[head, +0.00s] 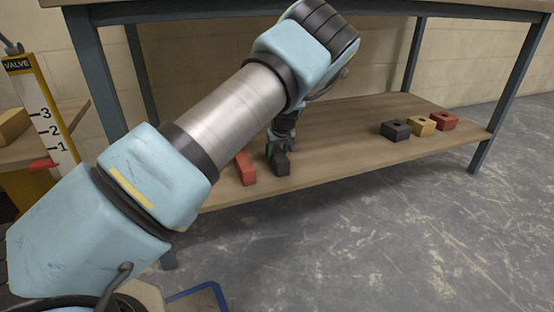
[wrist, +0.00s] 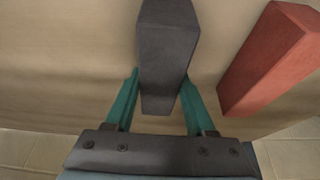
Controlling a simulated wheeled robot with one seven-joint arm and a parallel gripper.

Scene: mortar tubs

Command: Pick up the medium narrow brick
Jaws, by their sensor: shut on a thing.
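A long, narrow dark grey brick (head: 281,166) is at the left part of the low wooden shelf. It also fills the middle of the wrist view (wrist: 167,50). My gripper (wrist: 161,80) is shut on it, with one teal finger on each side. In the head view my gripper (head: 281,146) is partly hidden by my own wrist. I cannot tell whether the brick touches the shelf. A narrow red brick (head: 245,168) lies just to the left of it, apart from the fingers; it shows at the right in the wrist view (wrist: 270,60).
Three shorter bricks with holes stand at the shelf's right end: dark grey (head: 396,131), yellow (head: 420,125) and red (head: 443,121). The shelf (head: 345,145) is clear between the groups. A tabletop is above it, on dark legs (head: 507,85). A valve gauge (head: 42,115) stands at left.

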